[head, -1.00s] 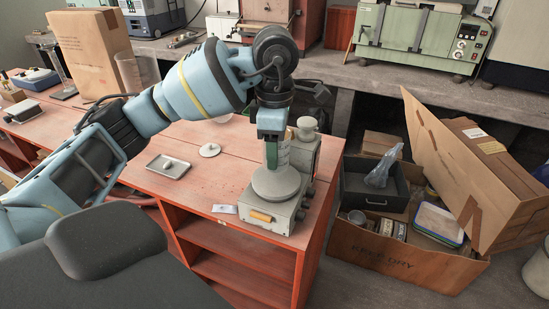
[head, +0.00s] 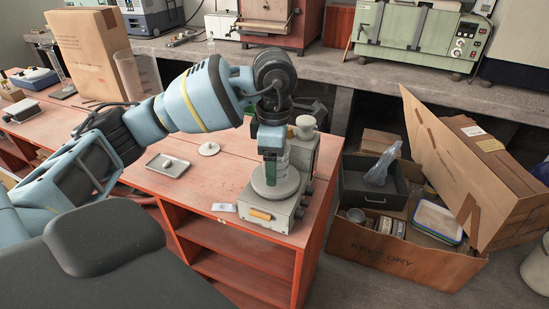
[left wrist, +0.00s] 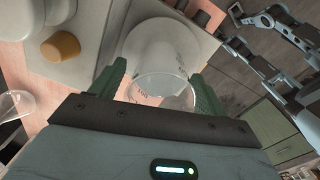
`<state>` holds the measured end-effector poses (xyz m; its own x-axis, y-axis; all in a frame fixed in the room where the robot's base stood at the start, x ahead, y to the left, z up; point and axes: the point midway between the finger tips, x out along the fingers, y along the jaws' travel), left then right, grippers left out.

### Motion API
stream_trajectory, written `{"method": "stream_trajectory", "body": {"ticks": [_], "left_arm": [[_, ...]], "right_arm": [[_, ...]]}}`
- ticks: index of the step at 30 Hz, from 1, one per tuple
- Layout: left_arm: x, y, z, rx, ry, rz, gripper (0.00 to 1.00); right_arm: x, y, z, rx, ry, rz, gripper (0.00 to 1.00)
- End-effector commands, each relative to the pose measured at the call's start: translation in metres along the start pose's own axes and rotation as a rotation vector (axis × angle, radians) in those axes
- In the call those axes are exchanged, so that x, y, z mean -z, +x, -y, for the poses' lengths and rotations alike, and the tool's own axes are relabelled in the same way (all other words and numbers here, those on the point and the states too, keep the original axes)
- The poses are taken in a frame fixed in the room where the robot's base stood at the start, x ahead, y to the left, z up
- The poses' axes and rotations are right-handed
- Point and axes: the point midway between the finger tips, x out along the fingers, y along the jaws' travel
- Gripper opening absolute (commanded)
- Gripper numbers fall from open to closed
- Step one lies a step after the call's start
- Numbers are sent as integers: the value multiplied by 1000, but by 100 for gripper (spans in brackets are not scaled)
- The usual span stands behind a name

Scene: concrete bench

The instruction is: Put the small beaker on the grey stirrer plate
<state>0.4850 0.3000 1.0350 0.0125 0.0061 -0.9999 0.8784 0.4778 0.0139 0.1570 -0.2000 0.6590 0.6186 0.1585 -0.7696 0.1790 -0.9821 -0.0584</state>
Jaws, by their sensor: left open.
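In the left wrist view, the small clear beaker (left wrist: 163,90) is between the green fingers of my left gripper (left wrist: 160,88). The fingers are open, one on each side of it, with the round plate (left wrist: 150,42) behind it. I cannot tell whether the beaker's base touches the plate. The beaker is not discernible in the head view.
A grey device with a round top (head: 305,128) stands right behind the stirrer. A metal tray (head: 168,166) and a white disc (head: 209,149) lie to the left. A white packet (head: 223,207) lies beside the stirrer. A cardboard box (head: 400,250) stands on the floor at right.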

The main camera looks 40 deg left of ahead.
Motion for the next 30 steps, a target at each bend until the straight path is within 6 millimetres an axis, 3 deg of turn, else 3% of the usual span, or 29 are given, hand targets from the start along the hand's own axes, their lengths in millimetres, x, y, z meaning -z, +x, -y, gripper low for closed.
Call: {"method": "stream_trajectory", "body": {"ticks": [8,16,21,30], "left_arm": [[0,-12,-1,-2,-1,1,75],[-1,-64,0,-3,1,3,75],[0,-99,0,-8,-1,4,75],[0,-123,0,-1,0,1,75]], "right_arm": [[2,0,0,0,0,-3,36],[3,-1,0,0,2,-6,36],[16,-4,0,-3,-1,-25,36],[23,-7,-1,-5,-3,-38,36]]}}
